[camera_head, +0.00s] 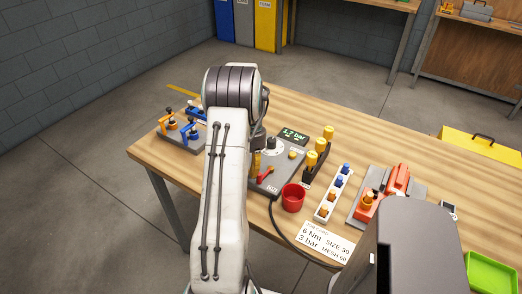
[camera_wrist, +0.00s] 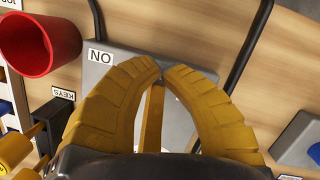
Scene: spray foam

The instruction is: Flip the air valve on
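The red lever is not clearly seen in the wrist view, and my arm hides part of the unit in the head view.
A red cup (camera_head: 293,197) stands close to the unit, and also shows in the wrist view (camera_wrist: 38,42). Yellow-capped posts (camera_head: 318,152), a white strip with blue and orange knobs (camera_head: 333,193) and a red device (camera_head: 397,182) stand right. A black hose runs along the bench.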

